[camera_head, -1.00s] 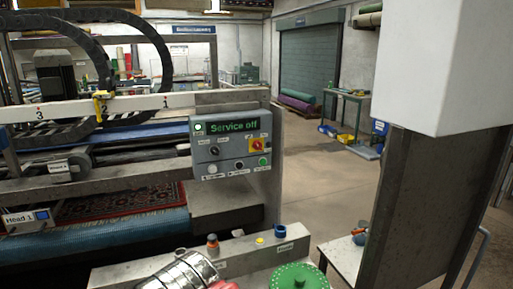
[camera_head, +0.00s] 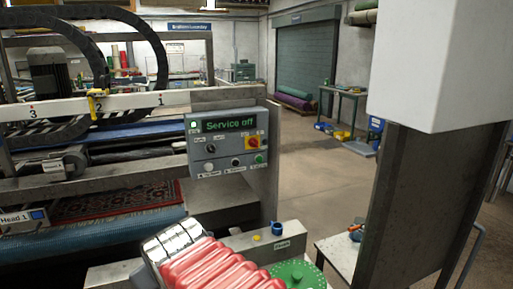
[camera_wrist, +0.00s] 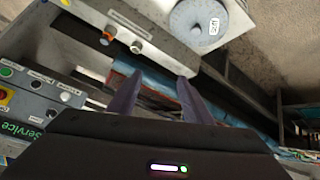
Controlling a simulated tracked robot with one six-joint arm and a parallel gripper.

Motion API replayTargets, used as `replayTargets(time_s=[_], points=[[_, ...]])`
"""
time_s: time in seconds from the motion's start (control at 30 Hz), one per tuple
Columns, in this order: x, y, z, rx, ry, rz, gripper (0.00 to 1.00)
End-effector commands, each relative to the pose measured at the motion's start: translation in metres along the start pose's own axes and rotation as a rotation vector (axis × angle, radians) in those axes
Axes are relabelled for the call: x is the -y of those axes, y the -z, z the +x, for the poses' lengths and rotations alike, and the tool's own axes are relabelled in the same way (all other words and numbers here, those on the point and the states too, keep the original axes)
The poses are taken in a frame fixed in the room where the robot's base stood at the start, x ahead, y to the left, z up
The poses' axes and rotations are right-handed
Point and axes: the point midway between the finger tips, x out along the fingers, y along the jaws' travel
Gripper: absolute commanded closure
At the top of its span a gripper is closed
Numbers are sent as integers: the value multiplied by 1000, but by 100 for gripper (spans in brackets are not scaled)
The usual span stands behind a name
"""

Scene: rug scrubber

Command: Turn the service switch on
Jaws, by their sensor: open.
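The grey control panel (camera_head: 225,165) stands beyond my arm in the head view, its display (camera_head: 229,125) reading "Service off" in green. It carries a black knob (camera_head: 210,148), a red-and-yellow rotary switch (camera_head: 252,142) and several buttons. The small labels are unreadable, so I cannot tell which control is the service switch. In the wrist view part of the panel (camera_wrist: 40,92) shows turned at the left edge. My gripper (camera_wrist: 155,90) is open and empty, its fingers pointing away from the camera, apart from the panel. It is not visible in the head view.
A metal ledge with a yellow button (camera_head: 257,237) and a blue cup-shaped part (camera_head: 277,229) lies below the panel. A green disc (camera_head: 300,274) is in front. A patterned rug (camera_head: 120,201) lies under the machine at left. A large white box (camera_head: 440,65) on a post blocks the right.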

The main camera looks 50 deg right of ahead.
Motion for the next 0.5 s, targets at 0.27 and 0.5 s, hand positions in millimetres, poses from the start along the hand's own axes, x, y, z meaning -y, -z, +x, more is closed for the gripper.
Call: replayTargets(time_s=[0.27,0.5], points=[[-110,54,32,-161,-216,-61,55],[-205,81,45,-277,-387,-151,55]])
